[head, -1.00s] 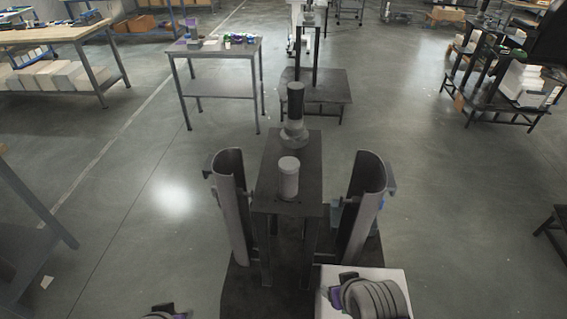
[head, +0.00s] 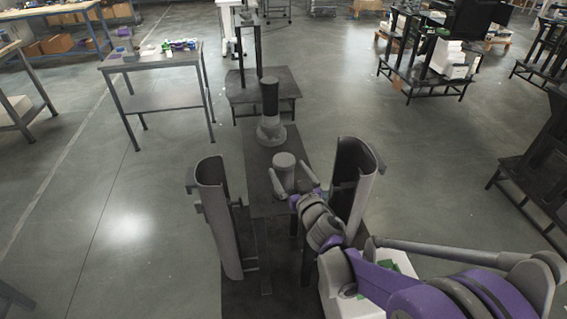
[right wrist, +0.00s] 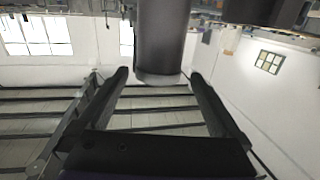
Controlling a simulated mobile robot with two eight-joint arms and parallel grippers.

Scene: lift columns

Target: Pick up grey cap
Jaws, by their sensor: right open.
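The grey cap (head: 285,161), a short upright cylinder, stands on the dark narrow stand (head: 262,190) in the middle of the head view. My right gripper (head: 289,177) comes in from the lower right and is open, with one finger at each side of the cap's near part. Whether the fingers touch it cannot be told. In the right wrist view, the grey cylinder (right wrist: 163,42) lies at the top between and beyond the two open fingers (right wrist: 158,78). My left gripper does not show.
Curved grey half-shells stand left (head: 215,215) and right (head: 358,180) of the stand, the right one close to my right arm. A taller black-topped piece (head: 270,100) stands behind the cap. A white box (head: 395,262) is below my right arm. Open floor lies at left.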

